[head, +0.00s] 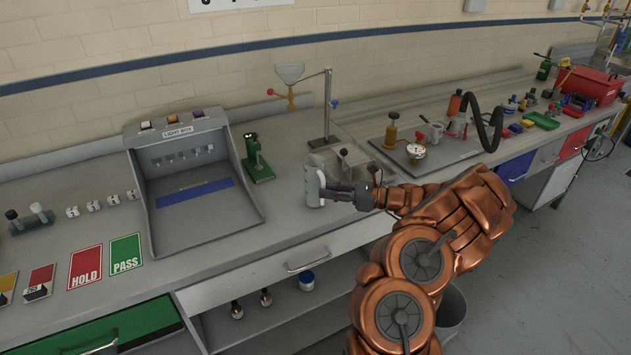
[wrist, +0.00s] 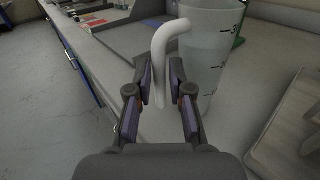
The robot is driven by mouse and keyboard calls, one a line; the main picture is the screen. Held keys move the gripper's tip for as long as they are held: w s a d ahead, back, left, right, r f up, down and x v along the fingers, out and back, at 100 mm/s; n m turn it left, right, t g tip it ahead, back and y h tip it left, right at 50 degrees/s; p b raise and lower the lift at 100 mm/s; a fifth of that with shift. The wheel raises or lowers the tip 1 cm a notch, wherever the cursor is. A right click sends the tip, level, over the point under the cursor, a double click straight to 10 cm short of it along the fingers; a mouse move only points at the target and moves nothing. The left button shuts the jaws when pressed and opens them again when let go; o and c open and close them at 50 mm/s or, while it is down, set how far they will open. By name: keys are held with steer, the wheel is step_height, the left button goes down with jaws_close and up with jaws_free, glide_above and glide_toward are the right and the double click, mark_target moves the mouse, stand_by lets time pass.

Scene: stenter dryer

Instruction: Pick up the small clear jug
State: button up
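The small clear jug (head: 314,182) stands upright on the grey bench near its front edge, in front of the retort stand. In the wrist view the jug (wrist: 208,50) is a translucent cup with dark graduation marks and a pale curved handle (wrist: 164,60). My gripper (head: 335,191) is at the jug's right side in the head view. In the wrist view my gripper (wrist: 162,85) is open, with its two fingers on either side of the handle's lower part. Small gaps show between the handle and the pads.
The retort stand (head: 327,110) with a funnel rises behind the jug. A light box (head: 187,178) and a green instrument (head: 257,160) stand to the left. A tray (head: 437,152) with instruments lies to the right. The bench left of the jug is clear.

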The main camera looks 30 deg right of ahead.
steer(key=shift+x, duration=0.9)
jaws_close()
